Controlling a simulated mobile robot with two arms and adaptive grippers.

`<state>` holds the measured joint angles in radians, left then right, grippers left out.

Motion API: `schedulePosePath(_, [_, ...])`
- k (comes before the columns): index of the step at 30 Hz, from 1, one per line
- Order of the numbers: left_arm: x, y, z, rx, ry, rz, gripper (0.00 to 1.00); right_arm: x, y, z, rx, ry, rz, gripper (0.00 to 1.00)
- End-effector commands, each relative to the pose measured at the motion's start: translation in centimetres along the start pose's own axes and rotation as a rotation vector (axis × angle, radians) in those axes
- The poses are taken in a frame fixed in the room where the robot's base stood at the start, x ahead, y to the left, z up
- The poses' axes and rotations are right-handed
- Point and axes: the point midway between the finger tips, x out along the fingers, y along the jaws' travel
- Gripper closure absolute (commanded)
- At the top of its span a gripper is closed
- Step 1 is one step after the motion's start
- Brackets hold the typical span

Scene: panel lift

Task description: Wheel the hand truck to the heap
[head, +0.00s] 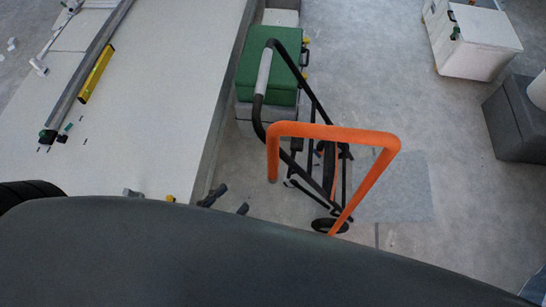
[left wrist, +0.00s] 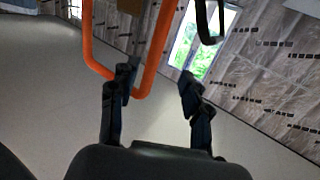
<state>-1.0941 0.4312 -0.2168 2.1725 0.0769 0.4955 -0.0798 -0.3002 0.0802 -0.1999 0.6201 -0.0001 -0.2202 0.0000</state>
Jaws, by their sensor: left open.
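The hand truck shows in the head view with an orange U-shaped handle (head: 330,133) and a dark wheel (head: 330,226) low on the floor. Its orange handle also shows in the left wrist view (left wrist: 150,60), close to the left finger; I cannot tell whether they touch. My left gripper (head: 228,201) is open and empty, left of the handle in the head view. Its two dark fingers stand apart in the left wrist view (left wrist: 157,80). My right gripper is not in view. I cannot make out a heap.
A black frame with a grey grip (head: 264,72) stands just behind the handle, by a green-topped box (head: 284,62). A long white surface (head: 165,90) at left bears a yellow level (head: 97,75). A white box (head: 481,42) and grey box (head: 515,122) stand right.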

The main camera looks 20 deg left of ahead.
Motion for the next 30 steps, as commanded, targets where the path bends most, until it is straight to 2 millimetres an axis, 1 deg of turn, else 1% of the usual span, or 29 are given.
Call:
schedulePosePath(1, [0.0, 0.2, -0.9, -0.005, 0.022, 0.005, 0.52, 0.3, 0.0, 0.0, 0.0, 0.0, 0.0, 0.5])
schedulePosePath(3, [0.1, 0.3, -1.8, -0.007, 0.042, 0.007, 0.52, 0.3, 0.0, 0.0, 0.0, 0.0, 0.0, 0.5])
schedulePosePath(5, [0.4, 0.3, -2.2, -0.008, 0.049, 0.007, 0.52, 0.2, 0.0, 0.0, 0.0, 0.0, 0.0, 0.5])
schedulePosePath(8, [1.6, 0.3, -2.4, -0.007, 0.052, 0.006, 0.52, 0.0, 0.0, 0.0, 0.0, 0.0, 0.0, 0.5])
schedulePosePath(11, [3.3, 0.3, -2.5, -0.006, 0.053, 0.006, 0.52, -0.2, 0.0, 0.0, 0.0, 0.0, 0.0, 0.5])
schedulePosePath(21, [10.1, 0.3, -2.8, -0.006, 0.051, 0.005, 0.52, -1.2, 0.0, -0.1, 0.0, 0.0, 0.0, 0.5])
schedulePosePath(25, [12.0, 0.3, -2.8, -0.006, 0.048, 0.006, 0.52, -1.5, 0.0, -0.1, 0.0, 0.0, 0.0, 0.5])
schedulePosePath(30, [13.5, 0.4, -2.7, -0.007, 0.045, 0.006, 0.52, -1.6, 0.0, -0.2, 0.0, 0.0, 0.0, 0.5])
